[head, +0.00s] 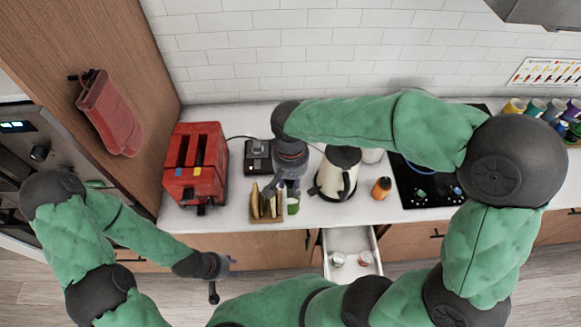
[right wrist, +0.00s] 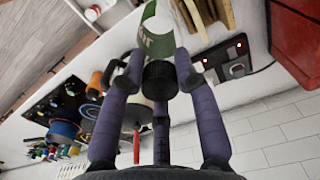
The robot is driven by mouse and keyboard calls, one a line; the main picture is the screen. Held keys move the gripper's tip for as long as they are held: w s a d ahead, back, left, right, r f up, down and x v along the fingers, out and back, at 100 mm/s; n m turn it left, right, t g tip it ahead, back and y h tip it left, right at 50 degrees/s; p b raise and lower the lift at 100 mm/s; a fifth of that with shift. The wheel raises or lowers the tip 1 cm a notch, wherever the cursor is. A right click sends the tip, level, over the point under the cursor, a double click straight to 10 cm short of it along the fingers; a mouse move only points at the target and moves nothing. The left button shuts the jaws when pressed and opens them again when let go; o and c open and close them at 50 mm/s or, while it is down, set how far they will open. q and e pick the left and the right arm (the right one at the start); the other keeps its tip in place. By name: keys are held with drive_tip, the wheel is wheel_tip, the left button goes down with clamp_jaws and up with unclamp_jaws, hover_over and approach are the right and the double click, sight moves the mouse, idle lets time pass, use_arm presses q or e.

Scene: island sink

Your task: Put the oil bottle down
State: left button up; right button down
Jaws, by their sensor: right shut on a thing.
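The oil bottle has a black cap, a green label and a pale body; it shows in the right wrist view (right wrist: 158,42) between the fingers. In the head view only a small green part of it (head: 293,207) shows below my right gripper (head: 286,188), beside the toast rack. My right gripper, also in the right wrist view (right wrist: 160,80), is shut on the bottle near its cap. I cannot tell whether the bottle's base touches the counter. My left gripper (head: 220,278) is empty, low in front of the counter, its fingers apart.
A wooden rack with bread slices (head: 257,207) stands left of the bottle. A red toaster (head: 195,165) is further left. An open drawer (head: 374,243) juts out below. The counter's front strip right of the bottle is clear.

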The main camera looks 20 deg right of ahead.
drive_tip(key=w+d+f+p, duration=0.1)
drive_tip(key=w+d+f, duration=0.4)
drive_tip(key=w+f, duration=0.5)
drive_tip(key=shift+w+d+f, duration=0.15)
drive_tip(key=shift+d+f, duration=0.1)
drive_tip(key=shift+f, duration=0.75)
drive_tip(key=c, duration=0.9)
unclamp_jaws()
